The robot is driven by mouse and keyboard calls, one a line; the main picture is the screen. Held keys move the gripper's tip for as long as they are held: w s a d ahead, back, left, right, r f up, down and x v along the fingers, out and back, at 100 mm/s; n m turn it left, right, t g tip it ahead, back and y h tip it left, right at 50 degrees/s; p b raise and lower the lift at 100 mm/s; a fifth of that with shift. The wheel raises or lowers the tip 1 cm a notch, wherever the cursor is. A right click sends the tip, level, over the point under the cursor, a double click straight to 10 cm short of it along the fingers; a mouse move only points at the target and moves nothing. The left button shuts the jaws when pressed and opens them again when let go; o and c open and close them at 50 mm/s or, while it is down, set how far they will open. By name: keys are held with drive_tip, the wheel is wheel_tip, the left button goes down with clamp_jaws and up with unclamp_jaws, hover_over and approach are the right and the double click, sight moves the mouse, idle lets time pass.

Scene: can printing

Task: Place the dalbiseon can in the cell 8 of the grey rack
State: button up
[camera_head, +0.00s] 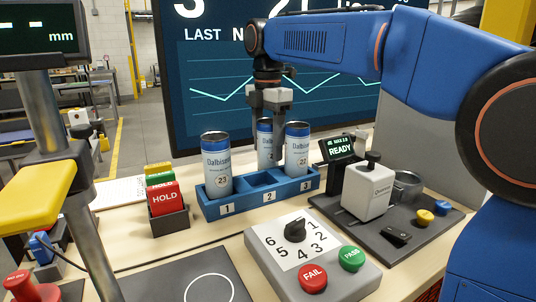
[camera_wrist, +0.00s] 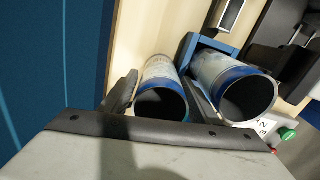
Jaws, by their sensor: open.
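Three blue-and-silver Dalbiseon cans are in the head view. One can (camera_head: 217,166), marked 23, stands in cell 1 of a blue rack (camera_head: 243,207). Another can (camera_head: 297,150), marked 22, stands in cell 3; cell 2 is empty. A third can (camera_head: 264,152) stands behind the rack, its lower part hidden. My gripper (camera_head: 268,122) is lowered over this third can. In the wrist view the gripper (camera_wrist: 160,102) is open, with an open-topped can (camera_wrist: 161,84) between its fingers. No grey rack is identifiable.
A button panel (camera_head: 262,258) with a knob stands in front of the blue rack. A READY display (camera_head: 339,148) and a grey device (camera_head: 369,190) are on the right. A HOLD card holder (camera_head: 170,221) is on the left. A large screen (camera_head: 215,100) stands behind.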

drive_tip(key=shift+f, duration=0.85)
drive_tip(key=c, duration=0.8)
drive_tip(key=shift+c, duration=0.2)
wheel_tip(320, 180, up, 18)
drive_tip(key=s+d, duration=0.3)
drive_tip(key=s, duration=0.5)
drive_tip(key=s+d, duration=0.4)
drive_tip(key=s, duration=0.4)
drive_tip(key=shift+s, duration=0.25)
